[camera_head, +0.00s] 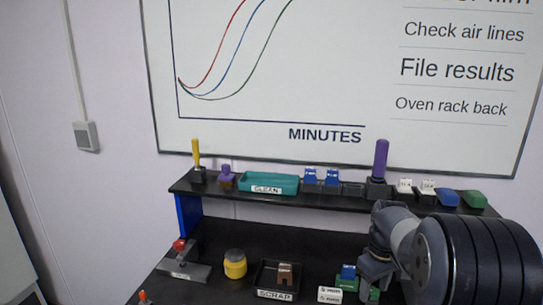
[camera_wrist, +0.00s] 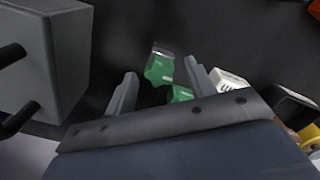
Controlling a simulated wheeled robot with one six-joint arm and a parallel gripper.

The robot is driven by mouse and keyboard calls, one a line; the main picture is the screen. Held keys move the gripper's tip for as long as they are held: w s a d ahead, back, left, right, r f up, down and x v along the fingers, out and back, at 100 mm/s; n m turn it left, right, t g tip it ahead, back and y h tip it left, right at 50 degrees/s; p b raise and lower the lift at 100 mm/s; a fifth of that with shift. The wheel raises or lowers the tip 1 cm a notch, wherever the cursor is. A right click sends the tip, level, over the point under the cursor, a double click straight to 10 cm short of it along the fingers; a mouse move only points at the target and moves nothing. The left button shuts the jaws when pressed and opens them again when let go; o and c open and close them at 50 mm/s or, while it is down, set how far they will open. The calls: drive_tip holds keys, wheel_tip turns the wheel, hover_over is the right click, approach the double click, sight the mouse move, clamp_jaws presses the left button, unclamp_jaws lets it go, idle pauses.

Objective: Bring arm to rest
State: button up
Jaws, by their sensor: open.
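My gripper (camera_head: 374,278) is at the lower right of the head view, low over the black bench. In the wrist view its two fingers stand apart with nothing held between them, and the gripper (camera_wrist: 160,72) is open. A green piece (camera_wrist: 158,68) with a grey end lies beyond the fingertips. A second green piece (camera_wrist: 180,93) shows close to the right finger. Whether the fingers touch any piece cannot be told.
A grey box (camera_wrist: 50,50) with black knobs stands left in the wrist view. White labelled pieces (camera_head: 330,294), a scrap tray (camera_head: 277,295), a yellow jar (camera_head: 235,264) and a red-knobbed tool (camera_head: 184,265) are on the bench. A loaded shelf (camera_head: 222,192) runs behind.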

drive_tip(key=n+b, duration=0.1)
drive_tip(key=n, duration=0.3)
drive_tip(key=shift+n+b, duration=0.3)
drive_tip(key=shift+n, duration=1.4)
drive_tip(key=shift+s+r, duration=0.1)
